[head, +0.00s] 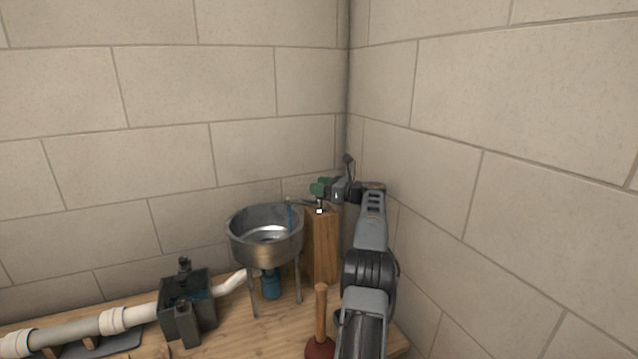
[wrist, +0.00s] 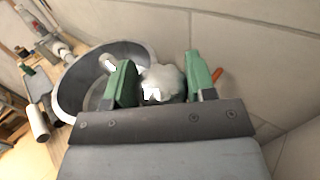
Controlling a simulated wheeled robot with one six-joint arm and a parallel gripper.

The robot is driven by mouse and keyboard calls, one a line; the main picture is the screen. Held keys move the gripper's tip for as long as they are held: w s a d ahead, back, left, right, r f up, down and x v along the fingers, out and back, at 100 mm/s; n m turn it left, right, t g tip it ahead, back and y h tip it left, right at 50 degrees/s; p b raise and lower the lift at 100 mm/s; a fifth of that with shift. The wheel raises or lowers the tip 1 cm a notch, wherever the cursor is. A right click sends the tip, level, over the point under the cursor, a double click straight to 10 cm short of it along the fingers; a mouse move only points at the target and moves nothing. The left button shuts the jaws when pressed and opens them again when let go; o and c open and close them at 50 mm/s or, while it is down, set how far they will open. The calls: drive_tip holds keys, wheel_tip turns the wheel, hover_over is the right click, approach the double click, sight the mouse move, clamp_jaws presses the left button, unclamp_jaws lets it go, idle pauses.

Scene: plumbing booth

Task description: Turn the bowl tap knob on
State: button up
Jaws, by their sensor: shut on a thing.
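The bowl tap stands on a wooden post (head: 322,250) beside the metal bowl (head: 265,255). Its spout reaches left over the bowl. My gripper (head: 322,190) is at the top of the tap, with its green fingers around the knob. The bowl (wrist: 72,98) is left of the fingers there.
A plunger (head: 320,315) stands on the wooden bench close to my arm. A dark box-shaped device (head: 188,308) and white pipe (head: 115,320) lie left of the bowl. Walls meet just behind the tap, leaving little room there.

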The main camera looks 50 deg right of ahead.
drive_tip(key=shift+f, duration=0.1)
drive_tip(key=o, duration=0.9)
drive_tip(key=shift+r, duration=0.35)
wheel_tip(320, 180, up, 2)
drive_tip(key=shift+r+p, duration=0.15)
drive_tip(key=shift+p, duration=0.35)
drive_tip(key=s+a+r+b, duration=0.1)
drive_tip(key=s+a+r, duration=0.2)
drive_tip(key=s+a+r+b, duration=0.1)
drive_tip(key=s+a+r, duration=0.2)
drive_tip(key=s, duration=0.1)
drive_tip(key=s+a+r+b, duration=0.2)
drive_tip(key=s+a+r, duration=0.1)
drive_tip(key=r, duration=0.1)
drive_tip(key=shift+s, duration=0.35)
